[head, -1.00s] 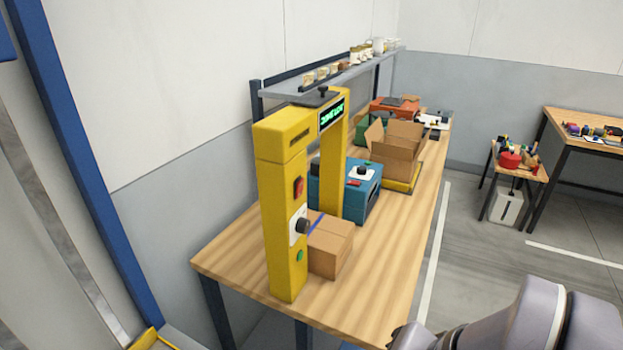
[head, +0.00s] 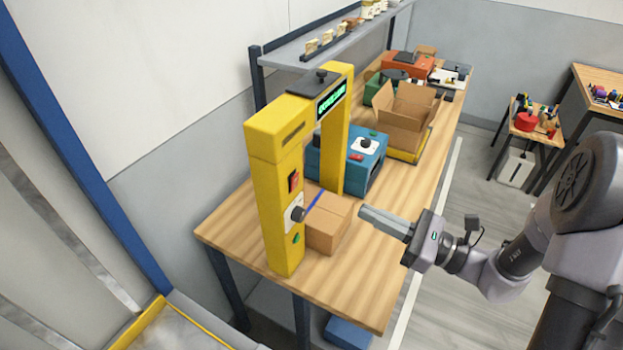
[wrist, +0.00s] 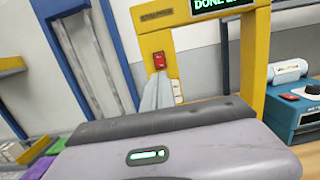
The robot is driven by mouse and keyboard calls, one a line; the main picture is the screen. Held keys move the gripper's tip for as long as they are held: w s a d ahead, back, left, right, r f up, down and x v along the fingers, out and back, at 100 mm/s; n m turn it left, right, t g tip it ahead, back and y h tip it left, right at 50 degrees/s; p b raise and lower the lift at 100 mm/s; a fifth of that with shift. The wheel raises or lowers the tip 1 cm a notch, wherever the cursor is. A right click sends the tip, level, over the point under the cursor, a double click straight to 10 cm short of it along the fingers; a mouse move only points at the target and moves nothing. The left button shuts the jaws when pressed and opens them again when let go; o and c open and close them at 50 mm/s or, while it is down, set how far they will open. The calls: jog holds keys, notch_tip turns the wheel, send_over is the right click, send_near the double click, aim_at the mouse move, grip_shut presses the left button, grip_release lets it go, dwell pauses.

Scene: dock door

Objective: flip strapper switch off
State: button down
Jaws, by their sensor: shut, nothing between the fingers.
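The strapper is a yellow arch (head: 272,200) standing on the wooden bench, with a lit green display (head: 331,103) on its crossbar. A red rocker switch (head: 294,181) is on its near post, above a black knob (head: 298,214) on a white plate and a green button (head: 296,238). A closed cardboard box (head: 328,222) with a blue strap sits at the arch. My gripper (head: 364,216) is shut and empty, to the right of the post and apart from it. In the wrist view the red switch (wrist: 159,61) shows just above my fingertips (wrist: 159,78), which partly cover the knob plate.
A blue machine (head: 362,160) with a knob stands behind the arch. An open carton (head: 404,110) is farther back, and a shelf (head: 325,40) runs along the wall. The bench front (head: 345,290) is clear.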

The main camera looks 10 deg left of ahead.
aim_at(297, 177)
jog(key=x, duration=1.4)
jog(key=shift+a+r, duration=0.15)
jog(key=shift+r, duration=0.1)
